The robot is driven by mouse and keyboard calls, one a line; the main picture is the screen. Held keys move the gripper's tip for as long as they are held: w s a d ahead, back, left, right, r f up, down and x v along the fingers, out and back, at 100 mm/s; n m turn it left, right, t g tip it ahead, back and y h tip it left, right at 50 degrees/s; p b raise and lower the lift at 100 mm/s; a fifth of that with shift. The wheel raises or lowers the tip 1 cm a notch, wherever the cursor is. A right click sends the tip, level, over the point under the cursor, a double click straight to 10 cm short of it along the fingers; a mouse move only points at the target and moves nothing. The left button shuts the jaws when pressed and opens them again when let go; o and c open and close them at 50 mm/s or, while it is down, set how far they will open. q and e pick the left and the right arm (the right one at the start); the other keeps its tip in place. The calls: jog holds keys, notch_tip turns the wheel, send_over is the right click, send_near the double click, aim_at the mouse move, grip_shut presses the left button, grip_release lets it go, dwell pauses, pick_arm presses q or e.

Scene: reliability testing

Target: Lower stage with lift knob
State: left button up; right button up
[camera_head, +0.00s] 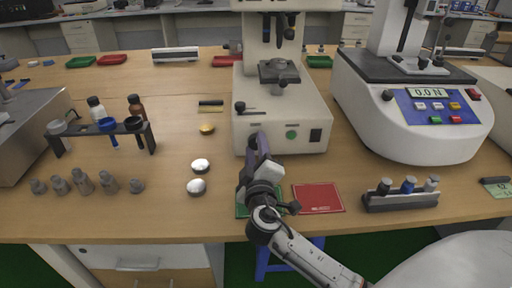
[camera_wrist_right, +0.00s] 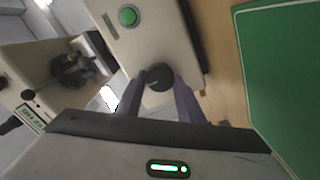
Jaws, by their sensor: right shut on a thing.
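The white hardness-tester-like machine (camera_head: 310,125) stands at the middle of the bench. Its small dark stage (camera_head: 280,72) sits on a post below the upper head, with a gap between them. The stage also shows in the wrist view (camera_wrist_right: 75,68). The dark round lift knob (camera_wrist_right: 159,77) is on the machine's front face. My right gripper (camera_head: 258,142) reaches this face, and in the wrist view its fingers (camera_wrist_right: 160,84) are shut on the knob's two sides. In the head view the gripper hides the knob. My left gripper is out of view.
A green button (camera_head: 292,135) and a black switch (camera_head: 316,135) are right of the gripper. A green mat (camera_head: 242,210) lies beneath my arm, beside a red mat (camera_head: 318,198). A force tester (camera_head: 420,128) stands right; a vial rack (camera_head: 105,130) stands left.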

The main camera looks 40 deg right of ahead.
jog(key=o, duration=1.1)
jog(key=shift+c, duration=0.2)
jog(key=b+v, duration=0.1)
jog(key=v, duration=0.9)
jog(key=shift+s+a, duration=0.1)
jog(key=shift+s, duration=0.1)
